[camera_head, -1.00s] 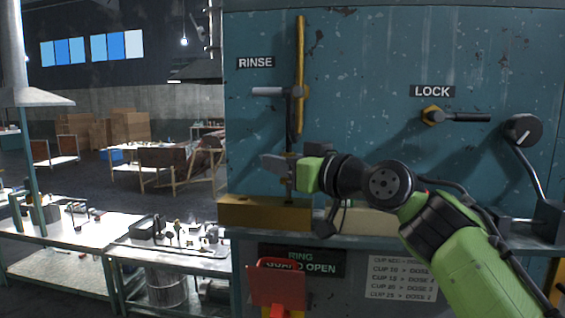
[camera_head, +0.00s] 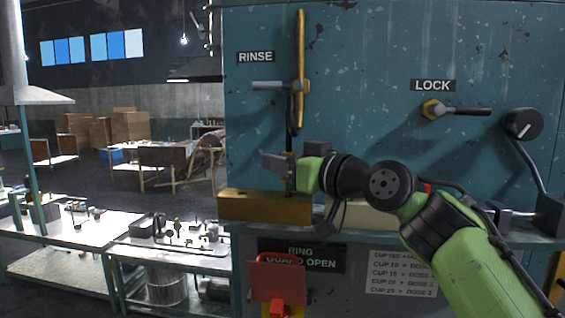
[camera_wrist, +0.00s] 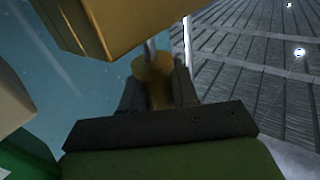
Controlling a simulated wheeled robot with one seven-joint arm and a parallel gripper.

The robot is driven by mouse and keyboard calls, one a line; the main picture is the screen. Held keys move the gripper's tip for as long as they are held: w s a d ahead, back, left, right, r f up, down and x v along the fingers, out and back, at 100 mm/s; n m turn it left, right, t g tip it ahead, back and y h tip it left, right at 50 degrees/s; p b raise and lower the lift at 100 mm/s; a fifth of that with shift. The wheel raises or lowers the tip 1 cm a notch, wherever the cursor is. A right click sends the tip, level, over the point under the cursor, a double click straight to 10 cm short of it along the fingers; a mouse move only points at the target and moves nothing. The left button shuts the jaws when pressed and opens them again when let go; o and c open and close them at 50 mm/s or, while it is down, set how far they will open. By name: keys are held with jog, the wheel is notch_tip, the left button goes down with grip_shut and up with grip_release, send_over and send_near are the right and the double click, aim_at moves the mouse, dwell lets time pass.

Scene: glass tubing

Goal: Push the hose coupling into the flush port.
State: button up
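My gripper (camera_head: 276,161) is in front of the teal panel, just above a yellow-brown block (camera_head: 264,206) on the ledge. In the wrist view its two fingers (camera_wrist: 157,92) stand on either side of a round brass piece, which looks like the hose coupling (camera_wrist: 154,70), and appear closed on it. A thin grey rod runs out of the brass piece. The block also shows large in the wrist view (camera_wrist: 105,25). I cannot make out the flush port for certain.
Above the gripper, under the RINSE sign (camera_head: 255,57), are a grey horizontal handle (camera_head: 275,86) and an upright yellow bar (camera_head: 300,60). A LOCK lever (camera_head: 465,110) and a black knob (camera_head: 523,124) are to the right. A red plate (camera_head: 275,276) hangs below the ledge.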

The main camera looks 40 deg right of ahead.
jog(key=o, duration=0.5)
jog(key=shift+f, duration=0.1)
jog(key=shift+s+d+b, duration=0.2)
jog(key=shift+s+b, duration=1)
jog(key=shift+s, duration=6.75)
jog(key=shift+w, duration=0.1)
jog(key=w+a+f+g+y, duration=0.15)
jog(key=a+f+g, duration=0.25)
jog(key=a+f, duration=0.6)
jog(key=w+a+f+g, duration=0.2)
jog(key=a+f+g, duration=0.1)
jog(key=a+f, duration=0.6)
jog(key=s+a+f+g, duration=0.1)
jog(key=f+g, duration=0.1)
jog(key=f, duration=0.3)
jog(key=s+a+f+g+h, duration=0.1)
jog(key=s+a+f, duration=0.1)
jog(key=f, duration=0.4)
jog(key=s+a+f+g+h, duration=0.1)
jog(key=s+f+g, duration=0.1)
jog(key=f, duration=0.4)
jog(key=shift+a+g, duration=0.2)
jog(key=shift+g, duration=0.1)
